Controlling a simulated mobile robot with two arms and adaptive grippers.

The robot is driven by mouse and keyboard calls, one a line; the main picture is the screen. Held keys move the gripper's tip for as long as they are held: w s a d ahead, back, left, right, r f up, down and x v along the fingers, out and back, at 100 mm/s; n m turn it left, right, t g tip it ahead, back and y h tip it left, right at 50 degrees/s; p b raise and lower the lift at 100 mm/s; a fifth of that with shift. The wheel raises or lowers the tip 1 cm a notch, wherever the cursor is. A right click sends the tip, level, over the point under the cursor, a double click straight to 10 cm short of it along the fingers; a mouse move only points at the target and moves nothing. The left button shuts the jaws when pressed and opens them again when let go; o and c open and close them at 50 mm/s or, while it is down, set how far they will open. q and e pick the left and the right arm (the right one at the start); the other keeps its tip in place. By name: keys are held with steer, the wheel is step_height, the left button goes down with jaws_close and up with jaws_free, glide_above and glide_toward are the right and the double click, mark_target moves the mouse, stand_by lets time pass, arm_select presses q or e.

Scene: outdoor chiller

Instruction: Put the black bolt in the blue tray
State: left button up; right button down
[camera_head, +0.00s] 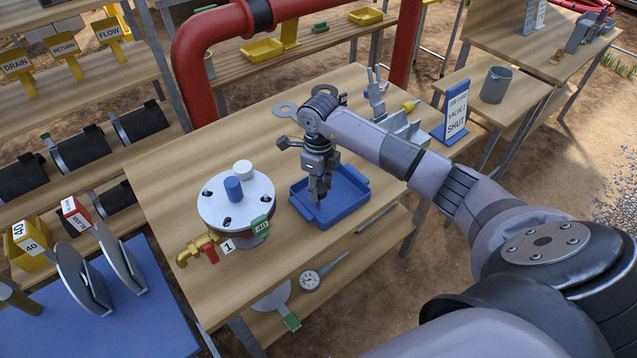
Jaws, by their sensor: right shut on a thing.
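The blue tray (356,186) lies on the wooden table, right of a round flanged fitting. My right gripper (318,194) points down over the left part of the tray, its fingertips low inside the tray's outline. It is shut on the black bolt, which is mostly hidden by the dark fingers and hard to make out. I cannot tell whether the bolt touches the tray floor. My left gripper is not in view.
The flanged fitting (258,190) with a blue and a white cylinder on top stands close left of the tray.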

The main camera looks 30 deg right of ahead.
mark_target(319, 188)
steer(key=c, duration=1.1)
jaws_free()
steer(key=shift+f, duration=0.1)
steer(key=shift+r, duration=0.3)
steer(key=shift+r+b, duration=1.9)
steer(key=shift+r, duration=4)
steer(key=shift+s+f, duration=0.1)
